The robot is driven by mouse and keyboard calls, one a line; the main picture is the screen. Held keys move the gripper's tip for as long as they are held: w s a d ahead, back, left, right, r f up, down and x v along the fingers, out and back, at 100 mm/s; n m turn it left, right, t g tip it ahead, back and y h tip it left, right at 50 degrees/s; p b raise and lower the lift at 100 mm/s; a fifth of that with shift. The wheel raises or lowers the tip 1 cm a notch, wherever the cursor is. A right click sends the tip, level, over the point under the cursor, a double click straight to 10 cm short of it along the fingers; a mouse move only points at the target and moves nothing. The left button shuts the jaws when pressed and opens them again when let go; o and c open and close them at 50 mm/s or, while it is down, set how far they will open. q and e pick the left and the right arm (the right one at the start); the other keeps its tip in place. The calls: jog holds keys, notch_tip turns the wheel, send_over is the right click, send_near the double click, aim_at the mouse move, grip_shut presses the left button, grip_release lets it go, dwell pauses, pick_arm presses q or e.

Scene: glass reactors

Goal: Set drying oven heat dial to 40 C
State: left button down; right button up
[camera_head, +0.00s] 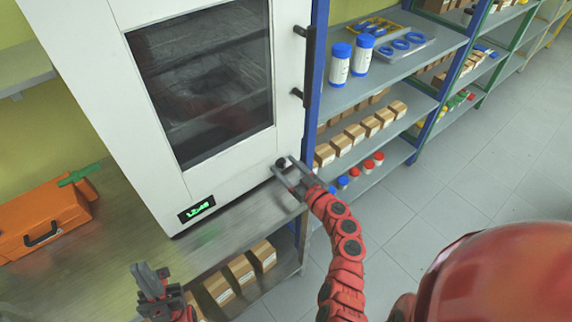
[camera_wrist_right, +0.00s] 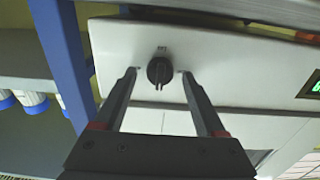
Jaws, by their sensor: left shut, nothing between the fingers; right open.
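The white drying oven (camera_head: 150,150) stands on a metal bench, with a dark glass door. Its black round dial (camera_head: 281,163) is at the lower right of its front. In the right wrist view the dial (camera_wrist_right: 160,70) sits between the fingertips, with a gap on each side. My right gripper (camera_head: 284,170) is open around or just in front of the dial; it also shows in the right wrist view (camera_wrist_right: 158,72). The dial markings are too small to read. A green-lit display (camera_head: 197,210) is at the oven's lower left. My left gripper (camera_head: 150,272) is shut and empty over the bench front.
An orange case (camera_head: 45,218) lies on the metal bench (camera_head: 110,255) at left. A blue-framed shelf (camera_head: 385,75) at right holds white bottles (camera_head: 340,63), cardboard boxes (camera_head: 355,132) and small capped jars. A black door handle (camera_head: 304,65) sticks out above my right gripper. The floor at right is clear.

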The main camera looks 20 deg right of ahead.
grip_shut()
jog(key=shift+f+m+b, duration=0.25)
jog(key=shift+m+b, duration=0.95)
jog(key=shift+b, duration=0.3)
jog(key=m+b, duration=0.2)
jog(key=shift+d+m, duration=0.1)
jog(key=shift+m, duration=0.2)
jog(key=m+b, duration=0.2)
jog(key=shift+w+m, duration=0.1)
jog(key=shift+m, duration=0.2)
jog(key=m+b, duration=0.1)
jog(key=m, duration=0.3)
jog(key=shift+m+b, duration=0.3)
jog(key=shift+b, duration=0.05)
jog(key=m, duration=0.5)
jog(key=shift+d+r+m+b, duration=0.1)
jog(key=shift+m+b, duration=0.2)
jog(key=shift+b, duration=0.05)
